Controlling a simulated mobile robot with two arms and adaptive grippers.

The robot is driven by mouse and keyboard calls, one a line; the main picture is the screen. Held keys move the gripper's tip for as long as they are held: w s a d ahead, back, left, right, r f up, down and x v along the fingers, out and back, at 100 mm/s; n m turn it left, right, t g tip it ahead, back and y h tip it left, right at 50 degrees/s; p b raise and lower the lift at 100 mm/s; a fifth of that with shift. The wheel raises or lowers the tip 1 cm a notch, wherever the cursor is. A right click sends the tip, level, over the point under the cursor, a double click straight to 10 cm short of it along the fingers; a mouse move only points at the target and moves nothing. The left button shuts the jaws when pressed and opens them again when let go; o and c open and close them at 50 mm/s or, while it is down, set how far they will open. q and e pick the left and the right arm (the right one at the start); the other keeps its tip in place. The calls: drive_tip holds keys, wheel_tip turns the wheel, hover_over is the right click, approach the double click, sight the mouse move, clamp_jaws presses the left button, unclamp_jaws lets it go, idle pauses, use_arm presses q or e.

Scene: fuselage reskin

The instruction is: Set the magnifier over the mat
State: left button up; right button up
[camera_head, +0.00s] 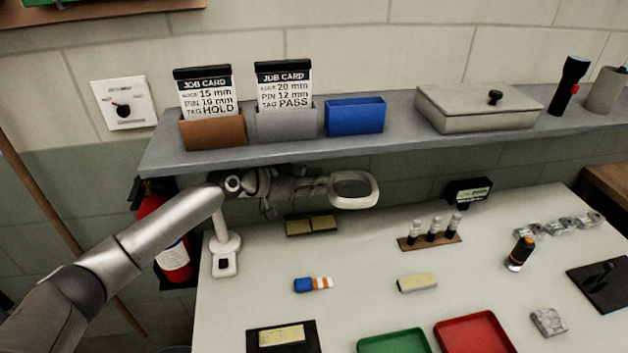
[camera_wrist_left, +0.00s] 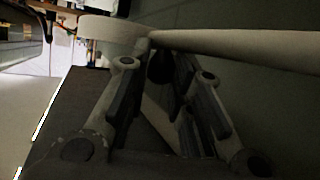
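The magnifier is a pale ring head (camera_head: 354,190) on a jointed arm, with a white upright base (camera_head: 226,243) at the table's back left. Its ring hangs below the shelf front, over the back of the table. My left gripper (camera_head: 292,187) is at the magnifier's arm, left of the ring. In the left wrist view, a dark knob (camera_wrist_left: 160,68) lies between my fingertips, beside a pale bar (camera_wrist_left: 235,42); whether the fingers press on it is unclear. A black mat (camera_head: 312,340) lies at the front left with a yellowish plate (camera_head: 281,335) on it. My right gripper is out of view.
A grey shelf (camera_head: 400,137) with card holders and a lidded box overhangs the table's back. A blue-orange item (camera_head: 313,284), a yellowish block (camera_head: 417,282), a vial rack (camera_head: 430,242), a green tray (camera_head: 394,342) and a red tray (camera_head: 474,333) stand on the table. Another black pad (camera_head: 590,290) lies right.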

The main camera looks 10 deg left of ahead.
use_arm(q)
clamp_jaws()
